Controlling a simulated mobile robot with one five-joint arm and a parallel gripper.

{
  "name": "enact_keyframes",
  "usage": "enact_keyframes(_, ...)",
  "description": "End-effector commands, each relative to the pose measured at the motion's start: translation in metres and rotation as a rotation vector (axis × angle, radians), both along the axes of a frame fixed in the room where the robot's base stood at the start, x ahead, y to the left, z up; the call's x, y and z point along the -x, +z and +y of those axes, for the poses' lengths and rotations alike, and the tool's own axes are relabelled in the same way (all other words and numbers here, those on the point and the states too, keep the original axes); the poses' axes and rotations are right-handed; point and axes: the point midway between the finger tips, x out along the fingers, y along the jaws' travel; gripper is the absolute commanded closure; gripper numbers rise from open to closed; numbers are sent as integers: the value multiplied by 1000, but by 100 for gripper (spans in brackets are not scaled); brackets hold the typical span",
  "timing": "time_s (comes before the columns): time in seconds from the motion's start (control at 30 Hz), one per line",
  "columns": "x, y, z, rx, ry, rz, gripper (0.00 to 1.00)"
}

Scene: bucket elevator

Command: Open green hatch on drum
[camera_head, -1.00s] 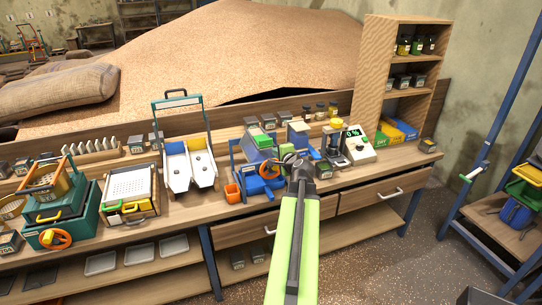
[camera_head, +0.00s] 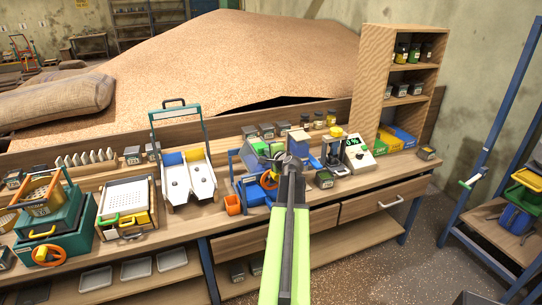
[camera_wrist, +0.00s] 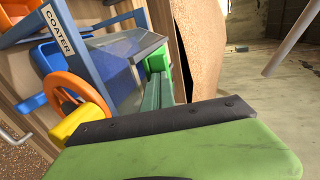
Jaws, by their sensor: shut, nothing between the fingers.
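The coater (camera_head: 250,190) stands on the bench as a blue-framed machine with an orange wheel (camera_head: 268,180) and an orange cup on its left. Its drum (camera_wrist: 135,62) looks bluish and see-through in the wrist view. A green part (camera_wrist: 152,92) lies along the drum's right side there, seemingly the hatch or its handle; green also shows on the coater in the head view (camera_head: 257,145). My gripper (camera_head: 290,163) is shut and empty, at the coater's right side. In the wrist view my green arm end hides the lower part, and contact cannot be told.
A yellow knob (camera_wrist: 78,124) sits by the wheel. A white two-channel chute (camera_head: 188,178) stands to the left. A wooden shelf (camera_head: 374,72) rises at the back right.

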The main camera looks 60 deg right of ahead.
Motion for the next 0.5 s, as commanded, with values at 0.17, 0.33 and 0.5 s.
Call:
enact_keyframes(0.17, -38, 0, -28, 0, 3, 0, 100)
enact_keyframes(0.33, -48, 0, -34, -1, 2, -2, 100)
enact_keyframes(0.5, -47, 0, -33, -1, 2, -2, 100)
